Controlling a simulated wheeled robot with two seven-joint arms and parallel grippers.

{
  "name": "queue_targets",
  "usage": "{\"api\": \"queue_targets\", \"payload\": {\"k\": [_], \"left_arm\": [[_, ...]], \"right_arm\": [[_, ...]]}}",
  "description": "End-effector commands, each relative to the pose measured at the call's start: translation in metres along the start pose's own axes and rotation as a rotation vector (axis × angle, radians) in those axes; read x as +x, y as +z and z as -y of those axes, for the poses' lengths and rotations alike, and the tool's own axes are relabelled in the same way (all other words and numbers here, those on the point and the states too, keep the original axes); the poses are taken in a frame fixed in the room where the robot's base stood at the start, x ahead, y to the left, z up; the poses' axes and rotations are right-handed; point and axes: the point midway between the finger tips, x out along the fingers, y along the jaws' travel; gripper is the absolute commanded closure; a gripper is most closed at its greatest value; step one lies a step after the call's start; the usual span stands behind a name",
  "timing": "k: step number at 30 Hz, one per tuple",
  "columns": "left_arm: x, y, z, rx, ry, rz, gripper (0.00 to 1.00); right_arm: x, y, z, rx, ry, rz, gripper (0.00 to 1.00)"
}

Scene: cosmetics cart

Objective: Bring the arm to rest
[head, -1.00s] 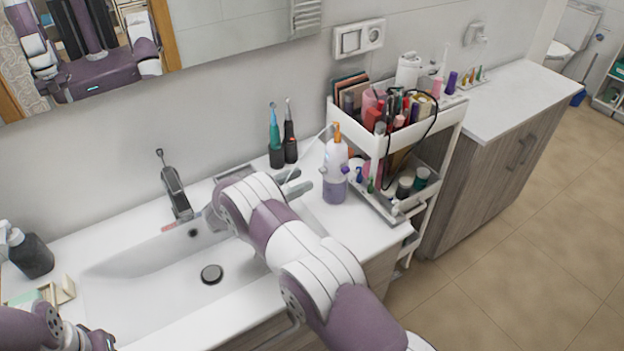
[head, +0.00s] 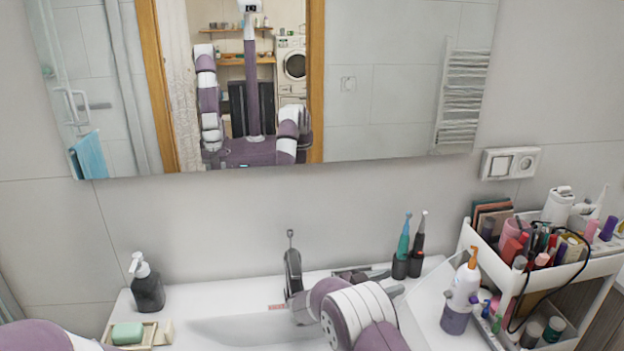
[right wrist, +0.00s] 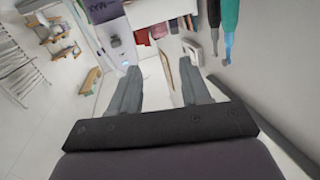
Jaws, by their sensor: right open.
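My right arm reaches over the sink in the head view. Its gripper (head: 386,284) points right, near the two electric toothbrushes (head: 410,246) and the white bottle with an orange pump (head: 463,290). In the right wrist view the two grey fingers of the right gripper (right wrist: 160,76) stand apart with nothing between them. A purple part of my left arm (head: 45,336) shows at the lower left corner of the head view. The left gripper is out of frame.
The white sink (head: 255,328) has a dark faucet (head: 292,268) behind my right arm. A dark soap dispenser (head: 147,287) and a green soap bar (head: 127,333) stand at left. The full cosmetics cart (head: 590,268) is at right. A mirror (head: 395,85) hangs above.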

Motion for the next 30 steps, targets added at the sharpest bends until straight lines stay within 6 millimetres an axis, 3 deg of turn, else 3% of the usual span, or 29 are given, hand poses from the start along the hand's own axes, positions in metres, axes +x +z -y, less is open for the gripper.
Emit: {"api": "queue_targets", "payload": {"k": [1, 3, 5, 7, 10, 12, 15, 18, 22, 30], "left_arm": [[-0.001, 0.0, 0.0, 0.0, 0.0, 0.0, 0.54], [0.0, 0.0, 0.0, 0.0, 0.0, 0.0, 0.54], [0.0, 0.0, 0.0, 0.0, 0.0, 0.0, 0.54], [0.0, 0.0, 0.0, 0.0, 0.0, 0.0, 0.54], [0.0, 0.0, 0.0, 0.0, 0.0, 0.0, 0.54], [0.0, 0.0, 0.0, 0.0, 0.0, 0.0, 0.54], [0.0, 0.0, 0.0, 0.0, 0.0, 0.0, 0.54], [0.0, 0.0, 0.0, 0.0, 0.0, 0.0, 0.54], [0.0, 0.0, 0.0, 0.0, 0.0, 0.0, 0.54], [0.0, 0.0, 0.0, 0.0, 0.0, 0.0, 0.54]], "right_arm": [[0.009, -0.023, 0.021, 0.029, -0.162, 0.049, 0.53], [0.004, -0.043, 0.048, 0.022, -0.463, 0.183, 0.53], [-0.02, -0.048, 0.049, -0.05, -0.708, 0.348, 0.53], [-0.06, -0.039, 0.012, -0.207, -0.924, 0.577, 0.53], [-0.106, -0.017, -0.079, -0.472, -1.049, 0.861, 0.53], [-0.123, -0.007, -0.14, -0.63, -1.057, 0.999, 0.53], [-0.137, 0.0, -0.211, -0.808, -1.024, 1.133, 0.53], [-0.142, 0.001, -0.256, -0.922, -0.985, 1.206, 0.53], [-0.144, 0.002, -0.279, -0.98, -0.959, 1.241, 0.53], [-0.144, 0.001, -0.28, -0.982, -0.96, 1.242, 0.53]]}}
